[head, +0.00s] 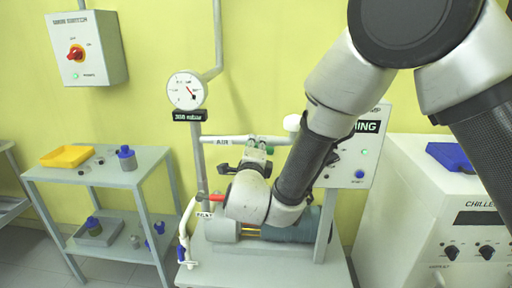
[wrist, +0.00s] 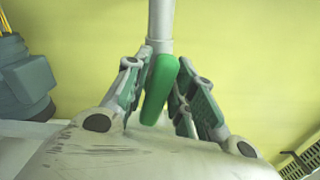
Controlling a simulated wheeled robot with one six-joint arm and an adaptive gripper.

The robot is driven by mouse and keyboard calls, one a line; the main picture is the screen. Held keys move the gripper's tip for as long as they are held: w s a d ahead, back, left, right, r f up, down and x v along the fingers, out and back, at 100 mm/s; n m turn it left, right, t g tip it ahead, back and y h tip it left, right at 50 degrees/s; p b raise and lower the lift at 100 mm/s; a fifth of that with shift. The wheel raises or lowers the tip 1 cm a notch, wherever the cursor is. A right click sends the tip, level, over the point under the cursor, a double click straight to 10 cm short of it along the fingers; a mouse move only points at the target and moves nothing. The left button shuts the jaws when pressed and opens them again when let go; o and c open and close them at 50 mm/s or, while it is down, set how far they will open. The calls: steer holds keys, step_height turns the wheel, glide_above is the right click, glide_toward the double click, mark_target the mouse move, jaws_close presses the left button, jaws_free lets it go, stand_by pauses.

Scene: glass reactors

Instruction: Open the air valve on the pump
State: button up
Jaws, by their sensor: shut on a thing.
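The pump (head: 290,228), a teal motor with a grey end, sits on a grey stand. A white pipe with a label reading AIR (head: 222,141) runs above it. The air valve's green handle (wrist: 158,90) is between my gripper's fingers in the wrist view, below a grey pipe (wrist: 160,22), slightly tilted from the pipe's line. My gripper (wrist: 165,60) is shut on this handle.
A red handle (head: 217,198) sits on a lower pipe just left of my wrist. A round gauge (head: 187,90) with a 360 mbar display stands above. A control panel (head: 358,155) and a chiller (head: 450,215) are at right, a shelf (head: 100,172) at left.

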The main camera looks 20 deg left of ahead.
steer(key=shift+f+n, duration=0.1)
steer(key=shift+n, duration=0.7)
steer(key=o, duration=0.9)
steer(key=v, duration=1.2)
